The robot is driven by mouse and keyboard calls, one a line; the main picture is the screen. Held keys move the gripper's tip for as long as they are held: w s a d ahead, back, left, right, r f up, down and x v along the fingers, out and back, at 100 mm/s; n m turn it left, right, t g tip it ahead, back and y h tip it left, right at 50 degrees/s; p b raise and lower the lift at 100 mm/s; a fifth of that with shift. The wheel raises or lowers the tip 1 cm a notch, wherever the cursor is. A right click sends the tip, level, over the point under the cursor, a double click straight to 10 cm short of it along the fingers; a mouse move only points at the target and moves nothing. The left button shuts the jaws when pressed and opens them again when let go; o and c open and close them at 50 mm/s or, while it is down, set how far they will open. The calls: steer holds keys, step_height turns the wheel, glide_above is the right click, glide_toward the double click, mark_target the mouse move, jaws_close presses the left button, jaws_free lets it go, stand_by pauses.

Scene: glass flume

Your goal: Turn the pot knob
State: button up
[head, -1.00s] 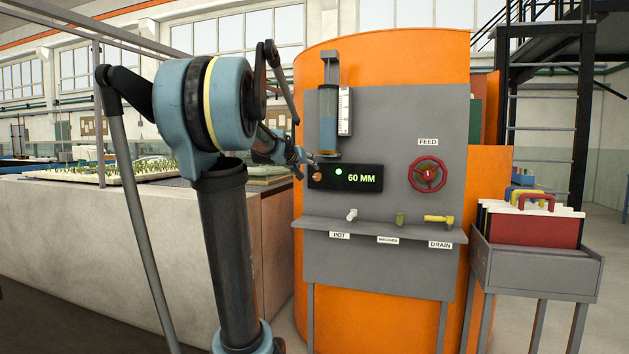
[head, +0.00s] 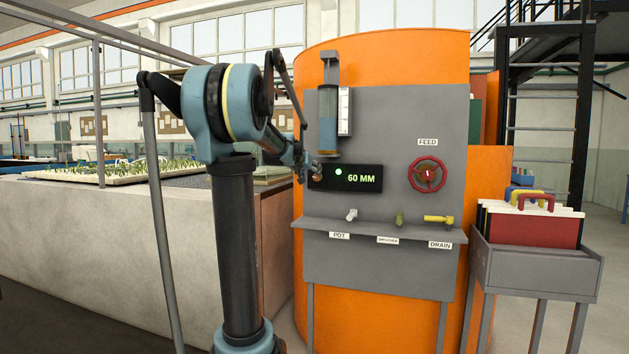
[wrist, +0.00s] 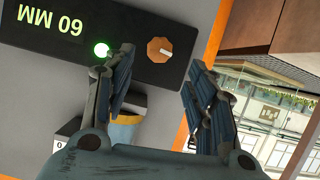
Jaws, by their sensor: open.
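An orange faceted knob (wrist: 160,49) sits on the black display box (head: 358,179), beside a lit green lamp (wrist: 101,49) and the reading "60 MM". In the wrist view the knob appears just beyond and between my fingertips, with no contact visible. My gripper (wrist: 157,66) is open and empty. In the head view my gripper (head: 309,169) is at the left end of the box and hides much of the knob. A small white valve handle (head: 351,214) stands on the grey ledge (head: 375,228) above a label "POT", lower right of my gripper.
A red FEED handwheel (head: 427,175) is on the panel at the right. A sight glass (head: 328,120) hangs above the display. A yellow DRAIN handle (head: 438,219) and a green valve (head: 399,218) share the ledge. A concrete flume wall (head: 100,240) stands at the left.

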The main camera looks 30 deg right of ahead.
mark_target(316, 176)
steer(key=shift+x, duration=4.2)
steer(key=shift+f, duration=0.1)
steer(key=c, duration=1.1)
